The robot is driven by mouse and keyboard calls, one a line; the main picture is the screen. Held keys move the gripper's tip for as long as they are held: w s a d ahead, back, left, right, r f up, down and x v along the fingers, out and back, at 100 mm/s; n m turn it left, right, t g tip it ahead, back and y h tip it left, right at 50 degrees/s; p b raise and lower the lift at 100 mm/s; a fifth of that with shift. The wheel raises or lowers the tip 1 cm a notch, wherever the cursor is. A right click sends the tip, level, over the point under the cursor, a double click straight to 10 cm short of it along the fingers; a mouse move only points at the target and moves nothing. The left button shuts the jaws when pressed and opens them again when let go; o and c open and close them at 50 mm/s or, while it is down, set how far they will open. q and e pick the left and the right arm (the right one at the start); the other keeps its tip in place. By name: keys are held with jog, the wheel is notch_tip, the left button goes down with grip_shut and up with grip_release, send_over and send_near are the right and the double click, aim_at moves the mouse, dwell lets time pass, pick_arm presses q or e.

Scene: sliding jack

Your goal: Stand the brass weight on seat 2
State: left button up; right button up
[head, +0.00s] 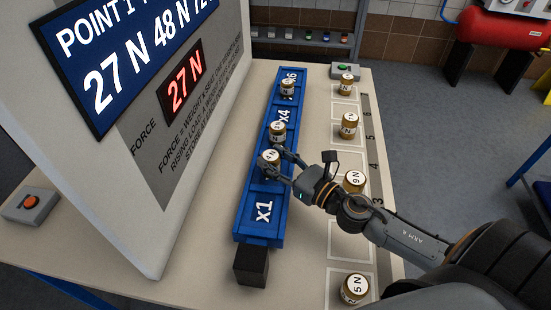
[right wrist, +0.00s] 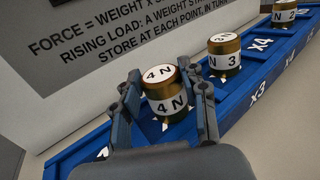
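The brass weight marked 4 N (right wrist: 166,90) is between the fingers of my right gripper (right wrist: 170,85), low over the blue rail. In the head view the same weight (head: 269,157) stands at the rail's (head: 247,224) second position, just beyond the x1 label. My right gripper (head: 270,161) has one finger on each side, very close to it. I cannot tell whether the fingers press on it. The weight looks upright, and its base seems to be on the rail. The seat 2 label is hidden. My left gripper is not in view.
A 3 N weight (right wrist: 224,45) and a 2 N weight (right wrist: 284,12) stand farther along the rail. Several brass weights stand on marked squares to the right, one (head: 354,182) close to my arm. A tall panel (head: 190,170) beside the rail reads 27 N.

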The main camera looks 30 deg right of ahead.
jog(key=o, duration=0.4)
jog(key=shift+o, duration=0.2)
jog(key=shift+r, duration=0.15)
jog(key=shift+s+d+f, duration=0.1)
jog(key=shift+s+f, duration=0.1)
jog(key=shift+s, duration=0.1)
jog(key=b+v, duration=0.5)
jog(key=v, duration=0.6)
jog(key=shift+s, duration=0.2)
jog(key=shift+d+r, duration=0.1)
jog(key=shift+r, duration=0.05)
